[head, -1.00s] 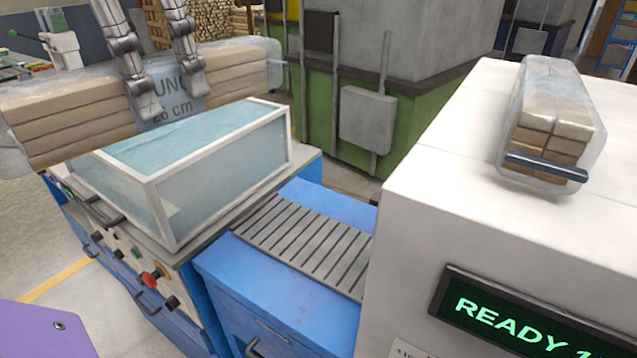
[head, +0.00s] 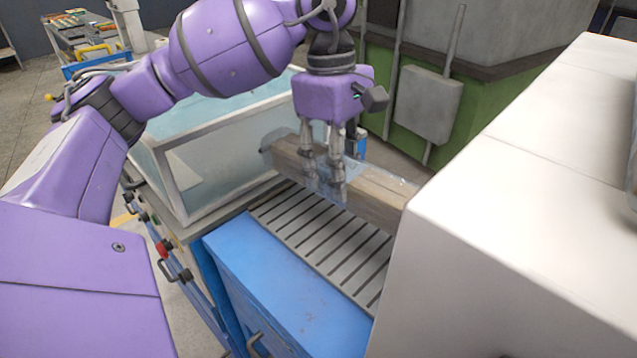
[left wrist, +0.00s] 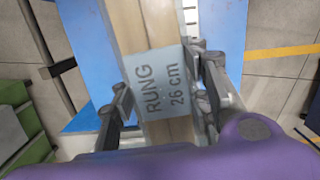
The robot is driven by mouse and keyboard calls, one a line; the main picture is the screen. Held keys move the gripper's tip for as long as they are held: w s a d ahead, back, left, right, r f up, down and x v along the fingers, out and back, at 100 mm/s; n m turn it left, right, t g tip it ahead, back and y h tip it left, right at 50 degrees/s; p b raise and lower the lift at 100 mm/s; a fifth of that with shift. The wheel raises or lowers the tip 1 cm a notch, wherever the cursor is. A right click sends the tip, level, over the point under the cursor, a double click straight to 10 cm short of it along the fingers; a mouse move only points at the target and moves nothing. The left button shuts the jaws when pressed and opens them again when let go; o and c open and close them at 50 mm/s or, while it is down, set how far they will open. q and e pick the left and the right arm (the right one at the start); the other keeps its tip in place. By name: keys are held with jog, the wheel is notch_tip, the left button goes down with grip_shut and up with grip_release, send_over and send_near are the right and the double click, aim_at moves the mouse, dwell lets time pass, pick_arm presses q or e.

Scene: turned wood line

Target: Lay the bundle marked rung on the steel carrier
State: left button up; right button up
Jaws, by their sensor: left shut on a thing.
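The bundle marked rung (head: 375,197) is a clear-wrapped stack of pale wood bars. Its grey-blue label reading "RUNG 26 cm" (left wrist: 168,82) faces my left wrist camera. My left gripper (head: 324,190) points down and is shut on the bundle's middle, with a finger on each side. The steel carrier (head: 320,235) is a grey slatted bed on a blue cabinet. In the head view the bundle appears along the carrier's far side; I cannot tell whether it touches the slats. The white machine hides the bundle's right end. My right gripper is not in view.
A glass-walled box with a white frame (head: 185,130) stands left of the carrier. A tall white machine (head: 510,200) stands close on the right. A green machine base with a grey box (head: 428,100) is behind. The near slats are bare.

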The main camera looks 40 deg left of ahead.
pick_arm(q)
jog(key=shift+w+d+f+m, duration=0.25)
jog(key=shift+d+f+m, duration=0.2)
jog(key=shift+f, duration=0.35)
notch_tip(320, 180, down, 4)
jog(key=shift+s+f, duration=0.15)
jog(key=shift+f, duration=0.7)
notch_tip(320, 180, down, 3)
jog(key=shift+f, duration=0.3)
jog(key=o, duration=1.1)
jog(key=shift+f, duration=0.15)
jog(key=o, duration=0.5)
jog(key=shift+c, duration=0.2)
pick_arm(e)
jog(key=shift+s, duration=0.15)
